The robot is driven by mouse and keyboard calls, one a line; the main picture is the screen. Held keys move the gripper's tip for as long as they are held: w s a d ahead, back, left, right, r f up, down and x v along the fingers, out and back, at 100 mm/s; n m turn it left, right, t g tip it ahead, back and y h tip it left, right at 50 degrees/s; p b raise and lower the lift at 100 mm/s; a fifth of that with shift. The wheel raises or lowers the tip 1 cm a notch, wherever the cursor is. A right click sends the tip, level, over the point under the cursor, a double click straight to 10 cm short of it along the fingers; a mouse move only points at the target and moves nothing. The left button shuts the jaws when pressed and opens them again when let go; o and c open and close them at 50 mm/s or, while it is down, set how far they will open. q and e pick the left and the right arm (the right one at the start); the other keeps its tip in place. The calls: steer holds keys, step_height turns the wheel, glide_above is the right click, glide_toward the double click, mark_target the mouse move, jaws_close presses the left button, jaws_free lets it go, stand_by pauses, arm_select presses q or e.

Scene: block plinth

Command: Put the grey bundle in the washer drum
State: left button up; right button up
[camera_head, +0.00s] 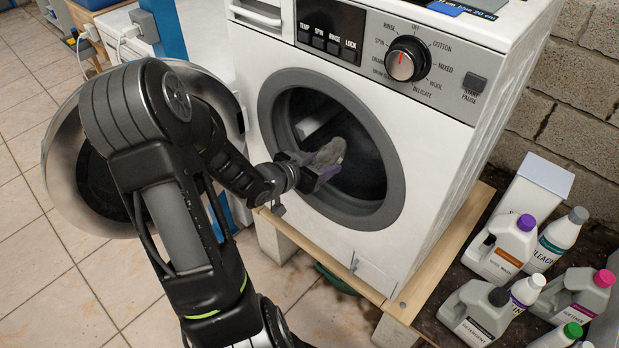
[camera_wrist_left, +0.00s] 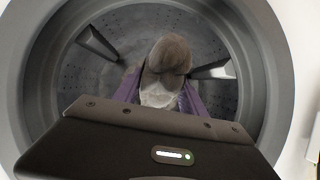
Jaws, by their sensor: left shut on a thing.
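The grey bundle (camera_head: 329,156) is held by my left gripper (camera_head: 318,164) at the mouth of the washer drum (camera_head: 356,150). In the left wrist view, the bundle (camera_wrist_left: 170,62) sits between the purple-lined fingers of my left gripper (camera_wrist_left: 160,95), with the drum's inside (camera_wrist_left: 85,75) behind it. The washer (camera_head: 440,150) is white with a round grey rim, and its door (camera_head: 62,170) stands swung open to the left, partly hidden behind my left arm. My right gripper is not in view.
The washer stands on a wooden platform (camera_head: 445,270) on blocks. Several bottles, among them a purple-capped one (camera_head: 507,250), stand on the right. A block wall (camera_head: 575,110) is behind. Tiled floor (camera_head: 60,280) lies open at the left.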

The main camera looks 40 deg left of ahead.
arm_select(q)
steer(key=b+x, duration=1.2)
steer(key=x, duration=0.7)
steer(key=shift+w+f, duration=0.2)
steer(key=shift+f, duration=0.15)
steer(key=o, duration=1.6)
steer(key=shift+c, duration=0.2)
steer(key=shift+o, duration=0.3)
steer(key=o, duration=0.5)
steer(key=shift+s, duration=0.1)
